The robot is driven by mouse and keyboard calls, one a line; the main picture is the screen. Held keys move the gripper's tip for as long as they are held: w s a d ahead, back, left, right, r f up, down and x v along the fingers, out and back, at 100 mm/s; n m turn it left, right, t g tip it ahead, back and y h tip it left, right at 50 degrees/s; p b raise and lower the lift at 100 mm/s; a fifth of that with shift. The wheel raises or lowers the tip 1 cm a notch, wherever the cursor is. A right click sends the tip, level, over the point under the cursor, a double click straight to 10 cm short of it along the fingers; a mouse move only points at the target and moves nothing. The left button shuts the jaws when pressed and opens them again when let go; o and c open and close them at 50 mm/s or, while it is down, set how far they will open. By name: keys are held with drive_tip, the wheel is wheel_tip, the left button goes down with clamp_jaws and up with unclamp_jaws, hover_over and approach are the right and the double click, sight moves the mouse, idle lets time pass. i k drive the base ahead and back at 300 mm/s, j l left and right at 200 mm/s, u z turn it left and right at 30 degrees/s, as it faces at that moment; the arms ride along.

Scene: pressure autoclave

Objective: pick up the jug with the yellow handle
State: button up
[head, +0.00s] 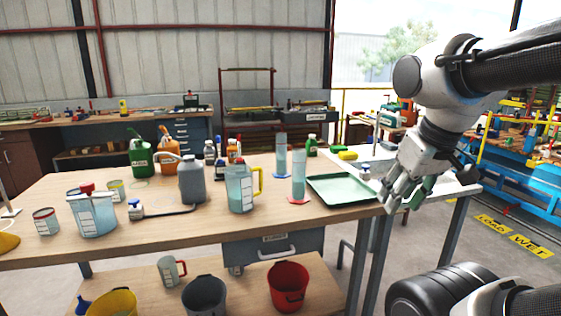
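The jug with the yellow handle (240,190) stands upright on the wooden workbench (150,235), near the middle of the head view. It is clear blue-grey with a white label, and its yellow handle (259,181) points right. My gripper (402,206) hangs at the right, by the right end of the bench and well apart from the jug. Its fingers look spread, with nothing clearly held between them.
A green tray (342,202) lies between jug and gripper. Two cylinders, one clearly seen as a tall graduated cylinder (298,176), stand right of the jug. A grey can (192,181) stands left, behind a hose tool (137,210). Buckets (288,286) sit on the lower shelf.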

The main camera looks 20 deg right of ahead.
sight(238, 178)
drive_tip(key=i+l+u, duration=0.1)
drive_tip(key=l+u, duration=1.05)
drive_tip(key=l, duration=0.15)
